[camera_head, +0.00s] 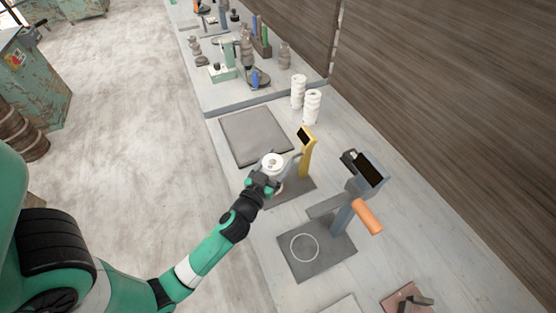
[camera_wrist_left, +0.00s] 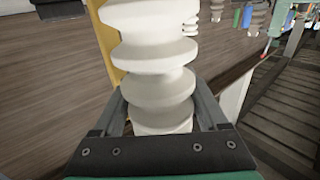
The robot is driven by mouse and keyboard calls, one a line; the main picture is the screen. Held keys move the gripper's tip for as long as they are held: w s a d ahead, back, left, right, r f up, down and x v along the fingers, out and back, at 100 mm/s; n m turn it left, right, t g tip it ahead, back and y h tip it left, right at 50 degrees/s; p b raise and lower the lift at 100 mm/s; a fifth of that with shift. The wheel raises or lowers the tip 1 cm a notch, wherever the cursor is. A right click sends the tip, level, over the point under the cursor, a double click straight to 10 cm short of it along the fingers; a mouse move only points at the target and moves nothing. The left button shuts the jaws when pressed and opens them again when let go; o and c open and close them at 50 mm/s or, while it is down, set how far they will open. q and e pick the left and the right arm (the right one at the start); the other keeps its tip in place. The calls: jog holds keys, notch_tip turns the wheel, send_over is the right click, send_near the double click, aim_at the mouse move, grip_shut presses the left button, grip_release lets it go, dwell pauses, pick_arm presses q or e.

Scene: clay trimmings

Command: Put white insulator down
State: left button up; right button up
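A white ribbed insulator (camera_wrist_left: 150,60) stands upright between the fingers of my left gripper (camera_wrist_left: 160,115), which is shut on it. In the head view the insulator (camera_head: 272,160) shows from above at the tip of my left gripper (camera_head: 266,178), beside the yellow gauge stand (camera_head: 307,150) and over the left part of its dark base. I cannot tell whether the insulator's foot touches that base; the gripper hides it. My right gripper is not in view.
Two more white insulators (camera_head: 312,106) stand behind the yellow stand. A grey mat (camera_head: 255,138) lies empty to the left of them. A blue-grey press with an orange handle (camera_head: 367,216) stands nearer on a plate with a white ring (camera_head: 305,248). A wooden wall runs along the right.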

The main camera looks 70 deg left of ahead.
pick_arm(q)
jog(key=o, duration=0.3)
jog(key=shift+r, duration=0.25)
jog(key=b+v, duration=0.3)
jog(key=v, duration=0.9)
jog(key=shift+f+b, duration=0.1)
jog(key=shift+b, duration=0.2)
